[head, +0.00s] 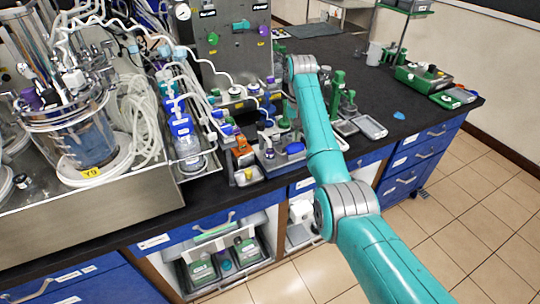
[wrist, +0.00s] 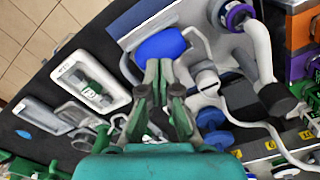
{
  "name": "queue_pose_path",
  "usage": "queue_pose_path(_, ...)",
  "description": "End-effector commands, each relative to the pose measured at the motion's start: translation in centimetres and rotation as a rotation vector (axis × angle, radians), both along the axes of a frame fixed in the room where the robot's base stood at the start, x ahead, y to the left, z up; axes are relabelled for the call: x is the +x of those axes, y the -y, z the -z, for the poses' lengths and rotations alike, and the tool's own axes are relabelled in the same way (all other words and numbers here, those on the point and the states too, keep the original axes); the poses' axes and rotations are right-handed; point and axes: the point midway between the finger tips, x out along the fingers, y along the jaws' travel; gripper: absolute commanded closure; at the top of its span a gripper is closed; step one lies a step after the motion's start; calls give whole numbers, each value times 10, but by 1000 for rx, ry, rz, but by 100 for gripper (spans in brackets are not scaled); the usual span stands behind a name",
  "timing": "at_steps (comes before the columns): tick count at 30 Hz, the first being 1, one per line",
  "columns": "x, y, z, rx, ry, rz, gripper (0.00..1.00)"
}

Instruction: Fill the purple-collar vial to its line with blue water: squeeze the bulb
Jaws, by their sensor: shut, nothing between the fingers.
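My gripper (wrist: 158,72) shows in the wrist view with its dark green fingers close together and nothing held. The fingertips are just below a blue rounded bulb (wrist: 161,45) on a light grey stand; whether they touch it I cannot tell. A blue bulb-like part (head: 295,147) also shows in the head view, left of my arm. A purple collar (wrist: 237,16) sits around a vial-like piece at the top right of the wrist view, beside a white tube. The vial's line and its water level cannot be made out. In the head view my gripper cannot be made out clearly.
Grey trays (wrist: 92,84) lie on the black bench left of my fingers. A blue knob (wrist: 212,120) and white tubing stand close on the right. In the head view, a glass bioreactor (head: 90,140) with tubing fills the left.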

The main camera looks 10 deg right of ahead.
Motion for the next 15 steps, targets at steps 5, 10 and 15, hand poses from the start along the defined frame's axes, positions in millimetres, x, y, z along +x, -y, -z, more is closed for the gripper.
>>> queue_pose_path(5,0,0,0,0,0,0,100)
queue_pose_path(10,0,0,0,0,0,0,100)
queue_pose_path(15,0,0,4,0,-1,0,100)
